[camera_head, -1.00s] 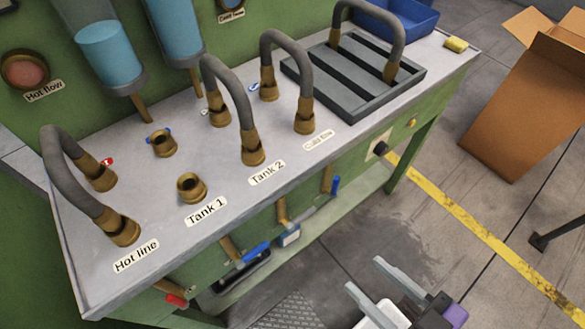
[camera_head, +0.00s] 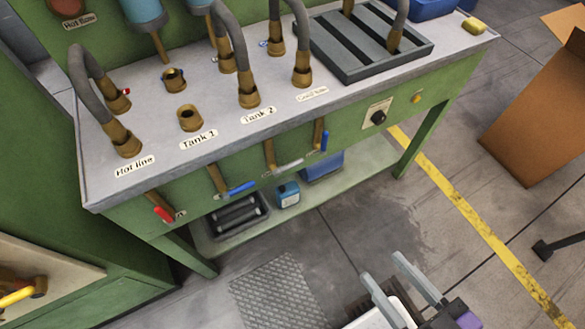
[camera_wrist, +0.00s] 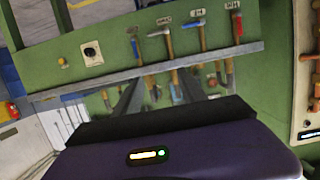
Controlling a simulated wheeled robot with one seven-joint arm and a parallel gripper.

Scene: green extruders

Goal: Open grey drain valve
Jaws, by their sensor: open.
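The grey drain valve is a grey lever (camera_head: 290,166) on a brass pipe under the Tank 2 label, on the bench's green front panel. In the head view the lever lies roughly sideways, pointing right. The wrist view is turned over and shows the grey lever (camera_wrist: 158,32) between two blue levers. My gripper (camera_head: 382,267) is open and empty, low over the floor in front of the bench, to the right of the valve and apart from it. In the wrist view my fingers (camera_wrist: 160,80) point toward the row of valves.
Beside the grey valve are blue levers (camera_head: 240,188) and (camera_head: 324,139), and a red lever (camera_head: 163,214) at left. A black knob (camera_head: 378,118) sits to the right. A blue canister (camera_head: 287,194) stands on the lower shelf. A cardboard box (camera_head: 540,115) is at right. The floor in front is mostly clear.

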